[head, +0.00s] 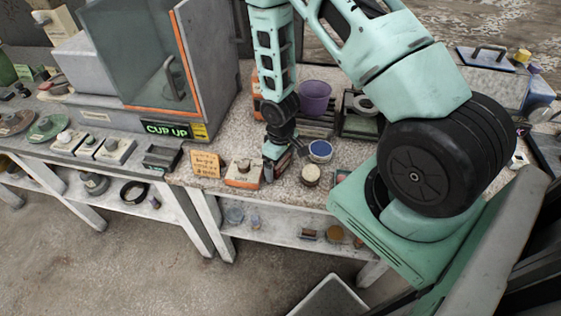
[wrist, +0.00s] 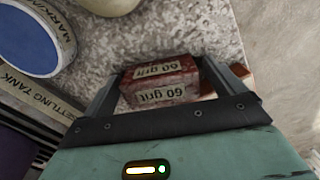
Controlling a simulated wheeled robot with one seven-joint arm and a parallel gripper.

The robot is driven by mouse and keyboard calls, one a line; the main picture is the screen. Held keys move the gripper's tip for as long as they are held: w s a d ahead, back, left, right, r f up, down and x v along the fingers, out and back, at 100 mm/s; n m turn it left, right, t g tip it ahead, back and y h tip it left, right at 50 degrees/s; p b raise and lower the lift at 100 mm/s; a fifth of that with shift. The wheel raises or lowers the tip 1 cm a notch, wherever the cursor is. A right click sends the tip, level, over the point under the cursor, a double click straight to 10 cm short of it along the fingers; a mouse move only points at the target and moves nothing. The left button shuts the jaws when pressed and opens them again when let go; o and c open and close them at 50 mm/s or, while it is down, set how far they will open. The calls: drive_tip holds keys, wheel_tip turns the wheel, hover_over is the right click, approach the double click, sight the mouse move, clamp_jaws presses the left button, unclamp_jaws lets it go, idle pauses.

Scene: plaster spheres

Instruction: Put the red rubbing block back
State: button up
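The red rubbing block (wrist: 160,82), a dark red brick with "60 grit" labels, lies between the two fingers of my gripper (wrist: 162,80) in the wrist view. Both fingers meet its ends, so my gripper looks shut on it. In the head view my gripper (head: 276,152) points down low over the speckled worktop near its front edge. The block is too small and covered there to make out clearly. I cannot tell whether it touches the worktop.
A glass-fronted cabinet (head: 140,60) stands back left.

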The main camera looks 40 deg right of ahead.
drive_tip(key=shift+r, duration=0.1)
drive_tip(key=a+r+n+b, duration=0.1)
drive_tip(key=a+r, duration=0.2)
drive_tip(key=r, duration=0.5)
drive_tip(key=a+r+b, duration=0.1)
drive_tip(key=a+r, duration=0.2)
drive_tip(key=r, duration=0.5)
drive_tip(key=s+a+r+n, duration=0.3)
drive_tip(key=s+a+r, duration=1)
drive_tip(key=s+a, duration=0.3)
drive_tip(key=shift+s+a+n+y, duration=0.3)
drive_tip(key=shift+s+a+n, duration=0.1)
drive_tip(key=shift+s, duration=0.4)
drive_tip(key=shift+f, duration=0.1)
wheel_tip(320, 180, down, 3)
drive_tip(key=b, duration=0.2)
drive_tip(key=shift+b, duration=0.35)
